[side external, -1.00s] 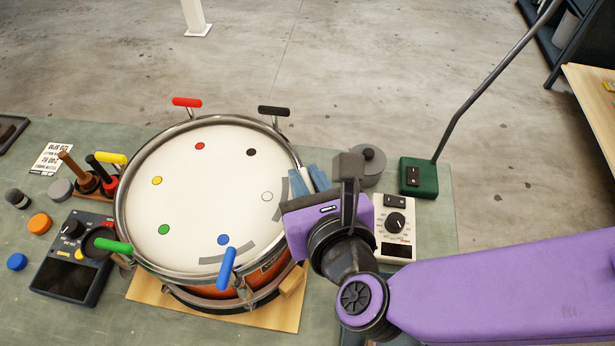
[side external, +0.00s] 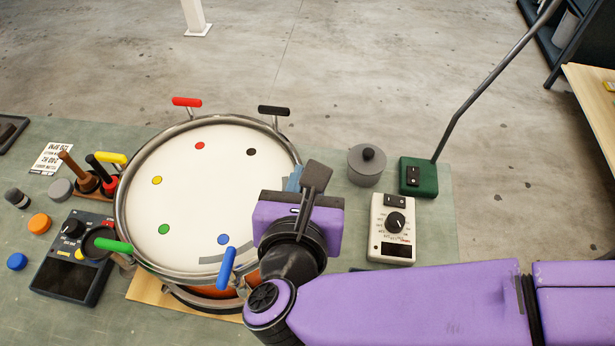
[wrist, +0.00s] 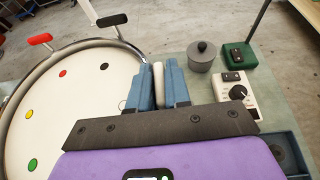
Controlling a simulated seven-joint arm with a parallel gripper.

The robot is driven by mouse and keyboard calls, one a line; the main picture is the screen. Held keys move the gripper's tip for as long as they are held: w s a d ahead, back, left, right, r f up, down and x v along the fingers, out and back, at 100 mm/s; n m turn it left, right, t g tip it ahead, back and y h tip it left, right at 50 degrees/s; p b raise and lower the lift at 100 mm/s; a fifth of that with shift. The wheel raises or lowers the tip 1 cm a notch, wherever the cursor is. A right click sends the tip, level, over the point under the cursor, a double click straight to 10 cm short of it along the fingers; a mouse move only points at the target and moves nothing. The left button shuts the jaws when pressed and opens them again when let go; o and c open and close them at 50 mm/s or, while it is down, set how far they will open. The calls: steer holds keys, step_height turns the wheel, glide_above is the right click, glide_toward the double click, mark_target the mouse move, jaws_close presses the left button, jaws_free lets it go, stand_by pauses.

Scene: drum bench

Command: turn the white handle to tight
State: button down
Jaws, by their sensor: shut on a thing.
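The drum (side external: 200,215) has a white head with coloured dots and coloured T-handles around its rim. The white handle (wrist: 158,84) stands upright between my gripper's two blue fingers in the wrist view, at the drum's right rim. My gripper (wrist: 159,78) is shut on it. In the side view my gripper (side external: 294,178) reaches over the right rim, and its purple body hides the white handle and the white dot. The white dot (wrist: 122,105) shows partly in the wrist view, left of the fingers.
Red (side external: 186,102), black (side external: 273,111), yellow (side external: 110,158), green (side external: 113,246) and blue (side external: 227,268) handles stand around the rim. A grey lidded pot (side external: 367,167), a green switch box (side external: 418,177) and a white dial box (side external: 392,229) stand to the right.

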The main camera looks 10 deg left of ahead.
steer(key=c, duration=1.2)
jaws_free()
steer(key=shift+o, duration=0.2)
steer(key=v, duration=1.2)
